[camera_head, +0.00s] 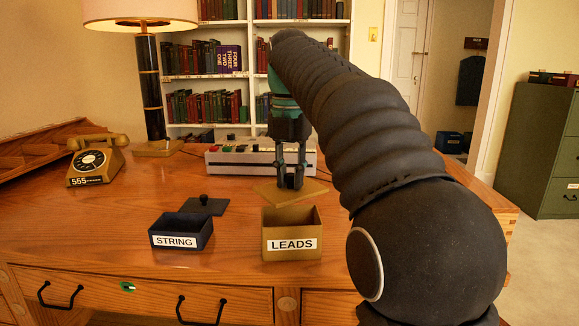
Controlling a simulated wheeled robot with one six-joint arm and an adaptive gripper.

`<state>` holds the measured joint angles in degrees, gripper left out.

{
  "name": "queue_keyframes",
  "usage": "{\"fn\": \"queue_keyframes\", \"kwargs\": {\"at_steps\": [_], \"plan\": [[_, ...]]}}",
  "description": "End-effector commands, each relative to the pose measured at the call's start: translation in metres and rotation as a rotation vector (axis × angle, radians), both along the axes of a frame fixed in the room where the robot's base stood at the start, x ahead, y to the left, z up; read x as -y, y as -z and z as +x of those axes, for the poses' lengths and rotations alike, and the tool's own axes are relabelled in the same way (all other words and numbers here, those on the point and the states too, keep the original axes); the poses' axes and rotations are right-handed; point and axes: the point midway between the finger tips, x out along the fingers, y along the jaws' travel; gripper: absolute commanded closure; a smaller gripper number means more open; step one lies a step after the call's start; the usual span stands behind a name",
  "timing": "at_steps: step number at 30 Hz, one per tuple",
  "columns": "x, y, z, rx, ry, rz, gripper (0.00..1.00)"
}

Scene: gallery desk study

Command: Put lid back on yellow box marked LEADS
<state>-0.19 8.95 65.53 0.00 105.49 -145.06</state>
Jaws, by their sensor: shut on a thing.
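The yellow box marked LEADS (291,244) stands open on the desk in front of my gripper, its label facing me. A flat yellow lid (315,189) shows just behind and above the box's back rim, turned at an angle to it. My gripper (291,183) points down over the middle of the lid and is shut on it, probably by a knob that the fingers hide. I cannot tell whether the lid rests on the desk or hangs just above it.
An open dark blue box marked STRING (181,234) stands left of the yellow box. A dark lid with a knob (203,206) lies behind it. A white device with buttons (228,161) stands behind my gripper. A telephone (96,163) and a lamp (149,90) are at left.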

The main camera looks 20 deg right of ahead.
Motion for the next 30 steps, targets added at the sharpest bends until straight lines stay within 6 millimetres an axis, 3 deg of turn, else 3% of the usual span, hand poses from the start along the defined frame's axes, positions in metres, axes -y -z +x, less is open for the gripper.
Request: {"fn": "queue_keyframes", "kwargs": {"at_steps": [15,30], "plan": [[0.001,0.042,0.000,0.000,0.002,0.000,1.00],[0.001,0.047,0.000,0.000,0.002,0.000,1.00]]}}
